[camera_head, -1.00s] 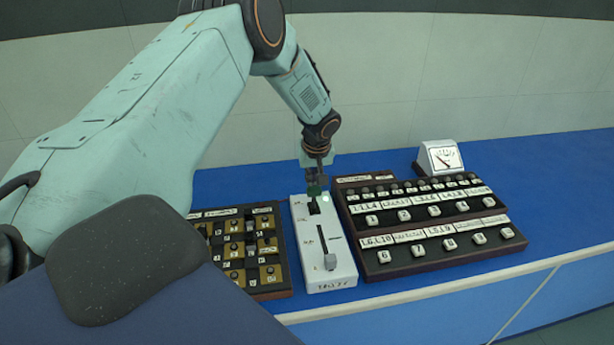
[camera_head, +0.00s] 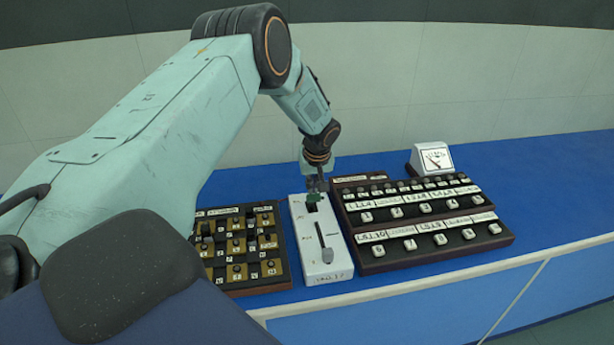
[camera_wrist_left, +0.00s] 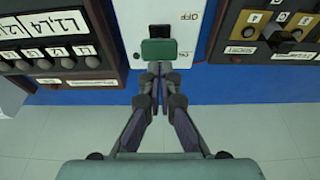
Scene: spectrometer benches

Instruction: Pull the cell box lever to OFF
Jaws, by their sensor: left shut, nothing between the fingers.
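The white cell box (camera_head: 308,241) stands on the blue bench between two dark panels. A green-tipped lever (camera_head: 312,197) sticks up at its far end. My left gripper (camera_head: 317,184) is shut and empty at the far side of the green lever. Its fingertips (camera_wrist_left: 154,67) are close to the lever; contact cannot be told. My right gripper is not in view.
A brown and gold switch panel (camera_head: 240,290) is close on the left. A dark stepped key panel (camera_head: 440,262) is close on the right. A white meter (camera_head: 431,158) stands behind it. The blue bench (camera_head: 560,165) is clear at the far right.

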